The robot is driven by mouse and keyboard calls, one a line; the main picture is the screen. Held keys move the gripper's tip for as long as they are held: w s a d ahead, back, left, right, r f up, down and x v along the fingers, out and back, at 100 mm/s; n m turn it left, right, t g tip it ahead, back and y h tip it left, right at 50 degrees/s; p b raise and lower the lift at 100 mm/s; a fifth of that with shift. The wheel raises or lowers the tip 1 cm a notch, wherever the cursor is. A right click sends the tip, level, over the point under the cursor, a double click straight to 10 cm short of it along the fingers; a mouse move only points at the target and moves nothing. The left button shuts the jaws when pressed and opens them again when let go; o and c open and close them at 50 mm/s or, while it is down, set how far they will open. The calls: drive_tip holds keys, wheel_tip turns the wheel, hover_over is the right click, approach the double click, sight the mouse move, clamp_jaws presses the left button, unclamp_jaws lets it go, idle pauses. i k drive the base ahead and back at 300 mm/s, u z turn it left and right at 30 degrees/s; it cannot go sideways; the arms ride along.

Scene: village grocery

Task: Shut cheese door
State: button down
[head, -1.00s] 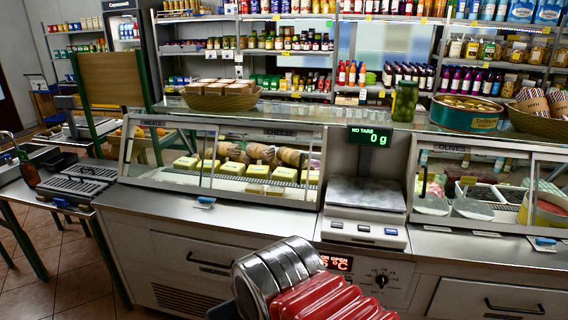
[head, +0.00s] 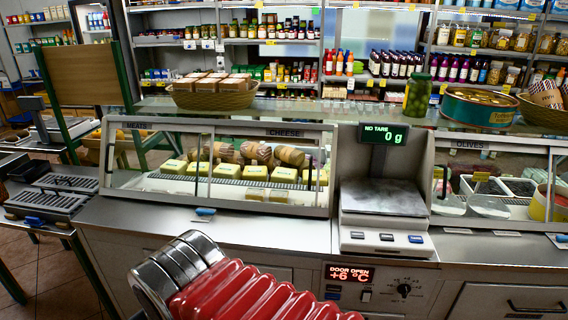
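The glass-fronted case (head: 330,190) stands on the counter at centre left, with signs reading MEATS and CHEESE. Upright door edges (head: 212,165) stand near its middle, with a blue handle (head: 205,211) below them. Right of these edges, the cheese side appears uncovered, though clear glass is hard to tell. Yellow cheese blocks (head: 255,173) and round cheeses sit inside. A red display (head: 351,274) on the counter front reads DOOR OPEN, +6 °C. My arm, with a red ribbed sleeve and silver joint, rises at bottom centre, below and apart from the case. My gripper is not visible.
A scale (head: 382,200) reading 0 g stands right of the case. A basket (head: 215,95), a jar (head: 418,97) and a round tin (head: 478,108) stand on the glass shelf above. An olives case (head: 470,146) is at right. A strip of countertop before the cheese case is clear.

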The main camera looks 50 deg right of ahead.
sight(222, 129)
drive_tip(key=z, duration=0.15)
drive_tip(key=i, duration=0.65)
drive_tip(key=z, duration=0.7)
drive_tip(key=i, duration=0.35)
drive_tip(key=z, duration=0.25)
